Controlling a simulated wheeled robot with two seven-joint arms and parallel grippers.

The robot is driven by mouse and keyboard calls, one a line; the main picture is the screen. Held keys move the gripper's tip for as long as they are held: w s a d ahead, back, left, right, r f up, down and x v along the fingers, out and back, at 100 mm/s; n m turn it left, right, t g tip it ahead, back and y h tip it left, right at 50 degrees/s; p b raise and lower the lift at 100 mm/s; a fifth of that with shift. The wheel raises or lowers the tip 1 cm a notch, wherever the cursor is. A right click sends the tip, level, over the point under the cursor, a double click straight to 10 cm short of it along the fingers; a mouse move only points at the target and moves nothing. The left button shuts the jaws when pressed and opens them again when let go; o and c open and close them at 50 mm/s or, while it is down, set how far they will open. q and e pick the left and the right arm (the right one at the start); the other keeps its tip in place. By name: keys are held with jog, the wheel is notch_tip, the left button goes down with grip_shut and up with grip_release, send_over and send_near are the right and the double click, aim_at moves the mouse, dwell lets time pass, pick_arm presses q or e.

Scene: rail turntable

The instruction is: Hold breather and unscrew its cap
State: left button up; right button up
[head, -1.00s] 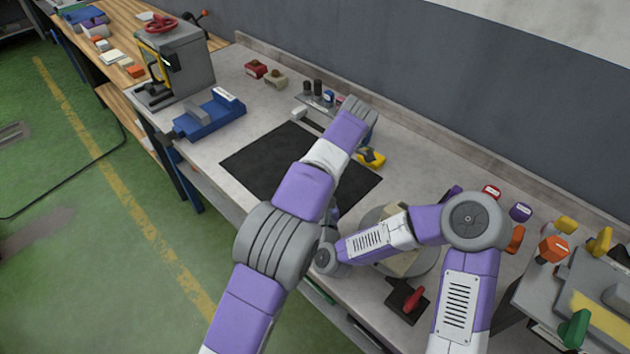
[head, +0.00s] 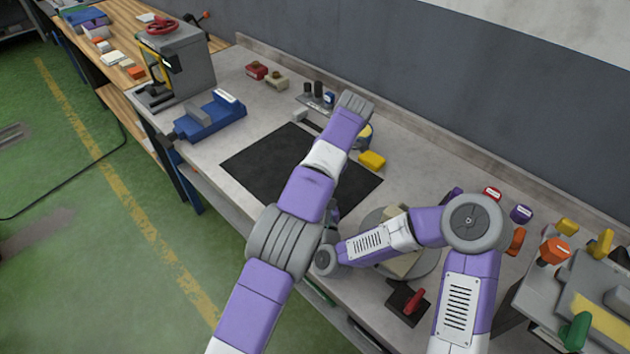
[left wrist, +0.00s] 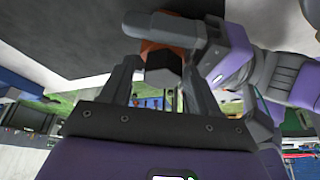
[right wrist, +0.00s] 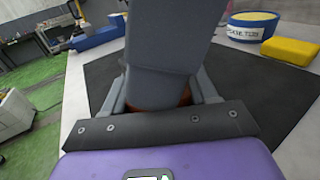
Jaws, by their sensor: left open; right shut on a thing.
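The breather shows only in part. In the right wrist view a brown-orange band of the breather (right wrist: 158,108) sits between the fingers of my right gripper (right wrist: 160,92), which is shut on it. In the left wrist view a dark faceted piece (left wrist: 164,66), perhaps its cap, shows with an orange-brown part (left wrist: 155,47) behind it. My left gripper (left wrist: 158,78) is open, its fingers on either side of the dark piece; I cannot tell whether they touch it. Grey arm parts cover much of the breather. Both gripper tips are hidden behind my arms in the head view.
A black mat (head: 262,165) lies on the grey bench below. A yellow block (head: 372,160) and a blue labelled tub (right wrist: 252,26) stand close by. A blue vise (head: 210,117) is left, a turntable (head: 428,262) right. The mat's left part is clear.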

pick_arm(q)
jog(key=shift+s+d, duration=0.2)
jog(key=shift+c, duration=0.2)
jog(key=shift+o, duration=0.6)
jog(key=shift+r, duration=0.1)
